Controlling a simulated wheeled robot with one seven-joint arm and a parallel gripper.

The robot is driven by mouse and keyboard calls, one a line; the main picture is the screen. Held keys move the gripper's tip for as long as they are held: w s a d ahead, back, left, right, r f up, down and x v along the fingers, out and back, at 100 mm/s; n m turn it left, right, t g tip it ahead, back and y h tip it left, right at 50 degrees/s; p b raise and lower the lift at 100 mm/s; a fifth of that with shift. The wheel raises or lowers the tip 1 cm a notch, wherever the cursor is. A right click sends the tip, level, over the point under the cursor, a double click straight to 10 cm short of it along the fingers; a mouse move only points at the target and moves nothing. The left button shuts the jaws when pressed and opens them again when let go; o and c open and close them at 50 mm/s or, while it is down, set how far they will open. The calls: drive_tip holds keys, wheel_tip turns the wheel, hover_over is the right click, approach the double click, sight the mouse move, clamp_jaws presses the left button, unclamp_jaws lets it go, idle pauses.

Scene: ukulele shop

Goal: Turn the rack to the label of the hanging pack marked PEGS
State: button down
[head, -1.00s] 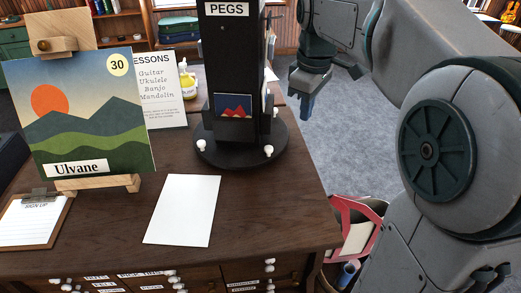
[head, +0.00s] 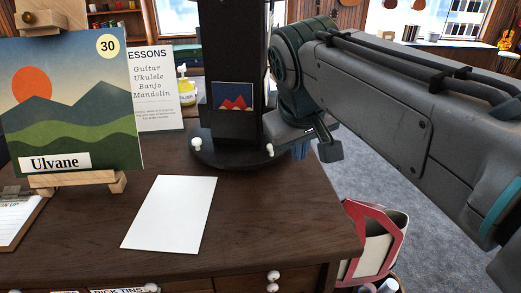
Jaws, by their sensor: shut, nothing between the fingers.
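The rack (head: 225,45) is a black upright tower on a round dark base (head: 215,158) with white knobs at its rim. It stands at the back right of the wooden desk. A small picture with red peaks (head: 232,97) is on the face towards me. The rack's top is cut off by the frame, so no PEGS label or hanging pack shows. My gripper (head: 301,150) is low at the right of the rack, close to the base's right edge. It is shut and empty, partly hidden by my wrist. I cannot tell whether it touches the base.
A white sheet (head: 170,214) lies on the desk (head: 285,215). A landscape picture marked Ulvane (head: 75,115) stands on an easel at left, before a lessons sign (head: 153,70) and a yellow bottle (head: 186,92). A red-and-white bag (head: 375,240) sits beyond the desk's right edge.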

drive_tip(key=w+a+r+n+t+b, duration=0.2)
drive_tip(key=w+a+b, duration=0.2)
drive_tip(key=a+b, duration=0.75)
drive_tip(key=shift+h, duration=0.3)
drive_tip(key=b+x, duration=0.1)
drive_tip(key=x, duration=0.2)
drive_tip(key=b+x, duration=0.1)
drive_tip(key=x, duration=0.2)
drive_tip(key=b+x, duration=0.1)
drive_tip(key=x, duration=0.3)
drive_tip(key=shift+s+d, duration=0.15)
drive_tip(key=shift+d, duration=0.25)
drive_tip(key=shift+w+d+f, duration=0.1)
drive_tip(key=shift+w+d, duration=0.65)
drive_tip(key=shift+d, duration=0.25)
drive_tip(key=shift+w+d+f, duration=0.1)
drive_tip(key=shift+w+d, duration=0.3)
drive_tip(key=shift+d, duration=0.15)
drive_tip(key=shift+d, duration=0.1)
